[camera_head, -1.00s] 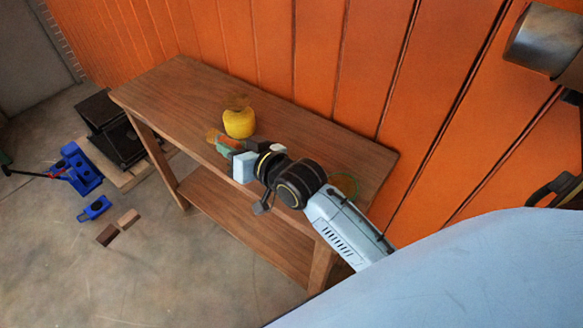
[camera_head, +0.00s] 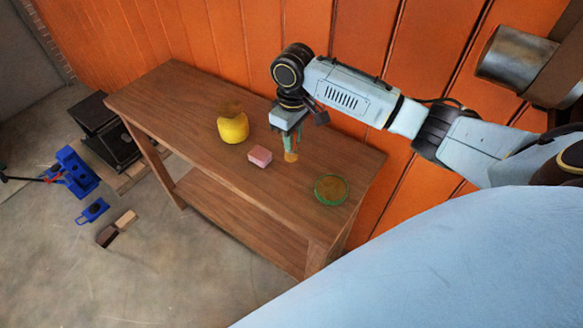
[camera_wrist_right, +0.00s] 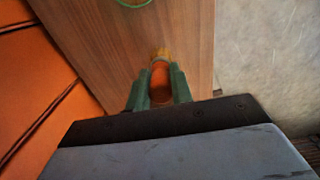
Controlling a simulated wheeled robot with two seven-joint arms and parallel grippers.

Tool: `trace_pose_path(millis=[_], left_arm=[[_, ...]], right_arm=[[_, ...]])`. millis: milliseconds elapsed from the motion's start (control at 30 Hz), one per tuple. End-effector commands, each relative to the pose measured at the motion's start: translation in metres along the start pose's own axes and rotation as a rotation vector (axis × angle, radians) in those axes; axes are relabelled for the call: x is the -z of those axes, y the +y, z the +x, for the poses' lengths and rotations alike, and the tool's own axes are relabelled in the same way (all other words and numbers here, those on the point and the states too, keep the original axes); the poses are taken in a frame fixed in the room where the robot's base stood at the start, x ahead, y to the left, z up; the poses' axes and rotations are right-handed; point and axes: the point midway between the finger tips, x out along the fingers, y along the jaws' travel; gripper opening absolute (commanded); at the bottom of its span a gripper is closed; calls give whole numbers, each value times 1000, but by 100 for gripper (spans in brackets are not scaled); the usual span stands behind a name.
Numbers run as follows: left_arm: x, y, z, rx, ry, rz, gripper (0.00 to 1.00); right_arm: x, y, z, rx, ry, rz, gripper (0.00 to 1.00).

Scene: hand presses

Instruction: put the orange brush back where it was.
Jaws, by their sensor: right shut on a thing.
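The orange brush (camera_wrist_right: 159,82) is between the green fingers of my right gripper (camera_wrist_right: 158,92) in the wrist view. In the head view my right gripper (camera_head: 289,140) points down over the back part of the wooden table (camera_head: 215,165). The brush's orange end (camera_head: 291,157) shows below the fingertips; most of the brush is hidden by the fingers. I cannot tell whether its lower end touches the tabletop. My left gripper is not in view.
On the table, a yellow pot (camera_head: 233,129) and a pink block (camera_head: 260,156) are left of the gripper. A round green-rimmed dish (camera_head: 331,190) is to its right. An orange plank wall (camera_head: 235,40) stands behind. The tabletop's left end is clear.

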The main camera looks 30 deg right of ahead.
Motion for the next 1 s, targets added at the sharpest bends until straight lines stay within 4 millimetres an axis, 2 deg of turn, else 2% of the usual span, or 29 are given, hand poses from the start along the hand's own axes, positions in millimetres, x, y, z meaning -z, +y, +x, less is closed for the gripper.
trace_pose_path(millis=[33, 200, 433, 600, 833, 867, 1000], left_arm=[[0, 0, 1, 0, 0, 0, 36], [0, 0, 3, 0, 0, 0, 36], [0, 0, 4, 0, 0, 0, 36], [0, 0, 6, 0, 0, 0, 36], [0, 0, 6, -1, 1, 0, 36], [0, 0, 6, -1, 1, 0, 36], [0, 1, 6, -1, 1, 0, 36]], right_arm=[[-2, -1, 12, 2, -6, 0, 0], [-1, -1, 42, 1, -3, 0, 0], [0, -1, 60, 1, 0, 1, 0], [-1, -1, 84, 0, -1, 0, 0], [-1, -1, 89, 0, 1, 0, 0], [-1, -1, 89, 0, 0, -1, 26], [-1, -1, 88, 0, 0, 0, 45]])
